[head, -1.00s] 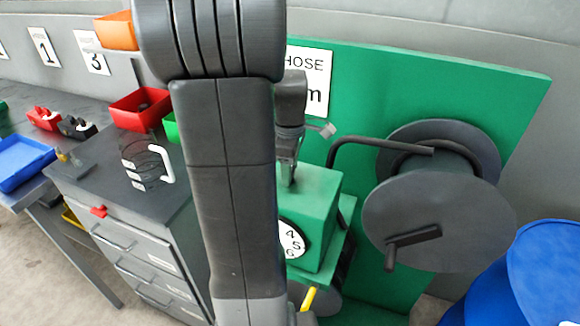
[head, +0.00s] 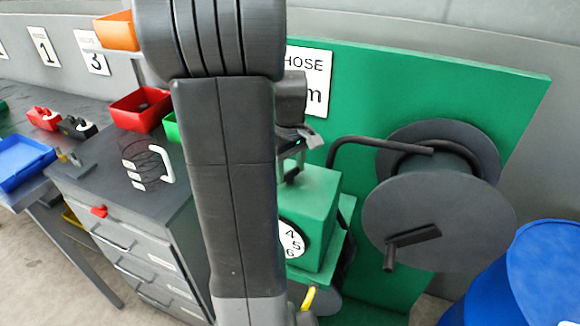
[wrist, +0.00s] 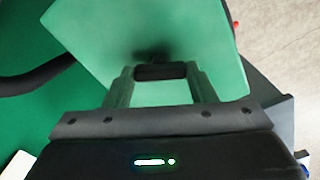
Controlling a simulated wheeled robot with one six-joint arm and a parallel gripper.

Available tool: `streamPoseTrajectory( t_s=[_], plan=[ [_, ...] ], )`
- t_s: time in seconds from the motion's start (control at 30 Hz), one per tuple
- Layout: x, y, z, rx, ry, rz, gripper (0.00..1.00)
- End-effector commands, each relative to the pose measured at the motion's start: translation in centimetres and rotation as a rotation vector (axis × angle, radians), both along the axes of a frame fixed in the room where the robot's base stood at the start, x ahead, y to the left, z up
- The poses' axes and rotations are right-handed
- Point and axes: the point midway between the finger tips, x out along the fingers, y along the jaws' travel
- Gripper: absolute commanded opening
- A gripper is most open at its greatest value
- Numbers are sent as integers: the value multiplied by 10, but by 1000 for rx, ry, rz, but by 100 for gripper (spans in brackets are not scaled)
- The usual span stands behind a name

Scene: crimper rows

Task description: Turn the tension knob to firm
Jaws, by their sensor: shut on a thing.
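My gripper (wrist: 160,80) points down at the top of the green box (wrist: 190,30), its two fingers on either side of a dark bar-shaped knob (wrist: 160,72). It is shut on this knob. In the head view my gripper (head: 290,172) is at the top of the green box (head: 318,190), partly behind my own arm. The knob's markings are not visible, so its setting cannot be read. A white dial (head: 292,241) with 4, 5 and 6 showing is on the box's front, partly hidden by my arm.
A dark hose reel with a crank (head: 430,215) stands to the right on a green panel (head: 440,90). A bent black pipe (head: 350,142) passes close to my gripper. A blue barrel (head: 545,270) is at lower right; a grey drawer cabinet (head: 150,245) is at left.

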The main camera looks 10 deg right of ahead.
Motion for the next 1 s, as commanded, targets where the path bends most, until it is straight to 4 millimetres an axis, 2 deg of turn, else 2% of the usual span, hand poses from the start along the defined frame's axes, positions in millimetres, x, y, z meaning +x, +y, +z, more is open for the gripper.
streamPoseTrajectory(
  t_s=[1.0],
  plan=[
    [1, 0, 1, -1, -2, -917, 28]
  ],
)
